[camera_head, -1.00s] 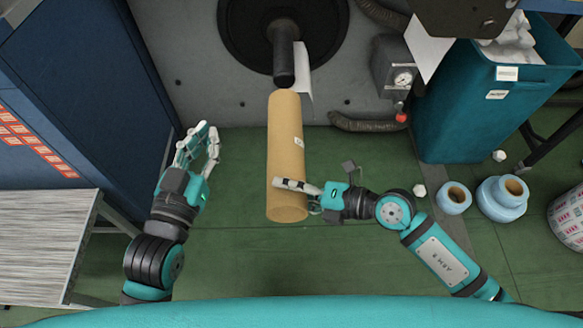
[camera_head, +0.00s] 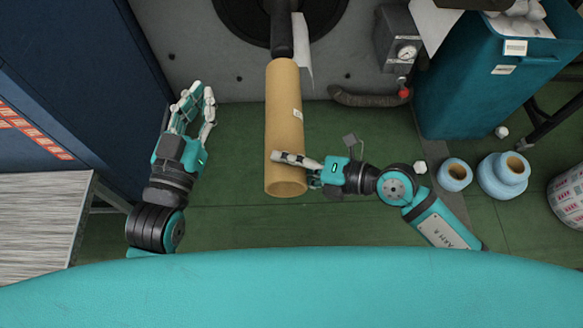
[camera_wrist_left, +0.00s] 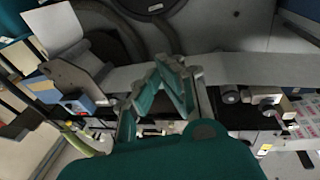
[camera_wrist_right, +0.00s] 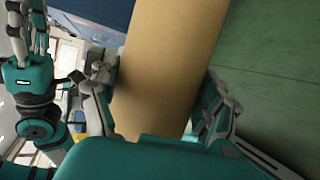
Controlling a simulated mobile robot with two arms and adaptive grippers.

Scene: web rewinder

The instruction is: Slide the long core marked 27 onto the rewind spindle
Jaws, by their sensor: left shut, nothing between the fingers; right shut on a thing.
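The long tan core (camera_head: 284,120) is held lengthwise, with its far end at the tip of the dark rewind spindle (camera_head: 281,38). I cannot tell whether the far end is around the tip or only in front of it. A small white label shows on its side, but its number is too small to read. My right gripper (camera_head: 297,170) is shut on the core near its near end; the core also fills the middle of the right wrist view (camera_wrist_right: 165,65). My left gripper (camera_head: 197,100) is shut and empty, to the left of the core and apart from it.
A gauge box with a red knob (camera_head: 400,45) and a teal bin (camera_head: 475,85) stand at the right. Blue rolls (camera_head: 502,175) sit on the green floor. A blue cabinet (camera_head: 85,80) and a grey-topped bench (camera_head: 40,220) stand at the left.

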